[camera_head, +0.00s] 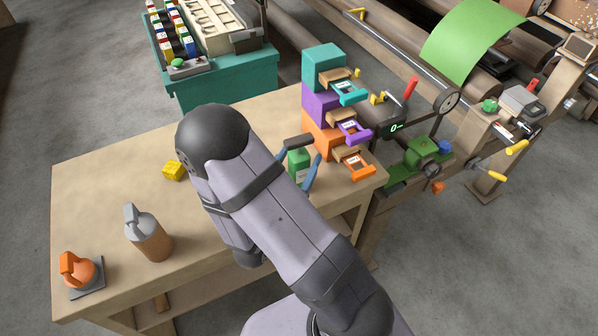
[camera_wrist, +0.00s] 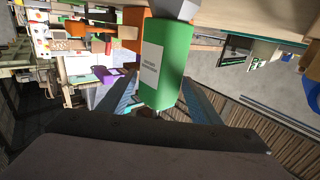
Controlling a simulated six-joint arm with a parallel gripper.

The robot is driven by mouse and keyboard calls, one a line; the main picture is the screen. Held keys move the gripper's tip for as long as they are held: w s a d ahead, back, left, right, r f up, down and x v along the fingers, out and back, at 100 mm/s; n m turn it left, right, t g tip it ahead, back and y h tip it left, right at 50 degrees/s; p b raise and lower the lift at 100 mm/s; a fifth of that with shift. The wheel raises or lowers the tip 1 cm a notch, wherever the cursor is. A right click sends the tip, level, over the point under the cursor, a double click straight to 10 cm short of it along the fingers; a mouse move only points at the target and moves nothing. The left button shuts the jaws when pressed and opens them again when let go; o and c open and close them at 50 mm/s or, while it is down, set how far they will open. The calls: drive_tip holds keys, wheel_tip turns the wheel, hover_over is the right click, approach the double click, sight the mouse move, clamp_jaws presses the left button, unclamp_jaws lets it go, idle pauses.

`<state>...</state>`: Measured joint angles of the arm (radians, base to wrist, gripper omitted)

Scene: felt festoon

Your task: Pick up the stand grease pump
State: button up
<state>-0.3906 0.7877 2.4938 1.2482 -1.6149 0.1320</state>
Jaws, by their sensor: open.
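A green, box-like container with a white label (camera_head: 299,166) and a dark grey lever-like top stands near the right end of the workbench; I take it for the grease pump. In the wrist view its green body (camera_wrist: 166,66) sits between the two blue fingers of my gripper (camera_wrist: 163,85). The fingers are open on either side of it; whether they touch it I cannot tell. In the head view one finger of my gripper (camera_head: 311,175) shows beside it, and my arm hides part of the scene. A brown can with a grey lever head (camera_head: 152,240) stands at the bench's front left.
Stacked teal, purple and orange drawer units (camera_head: 318,102) with open drawers stand close behind the container. A lathe-like machine (camera_head: 425,155) is to the right.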

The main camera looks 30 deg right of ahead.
drive_tip(key=shift+p+x, duration=0.55)
drive_tip(key=shift+x, duration=1.5)
drive_tip(key=shift+r, duration=0.1)
clamp_jaws()
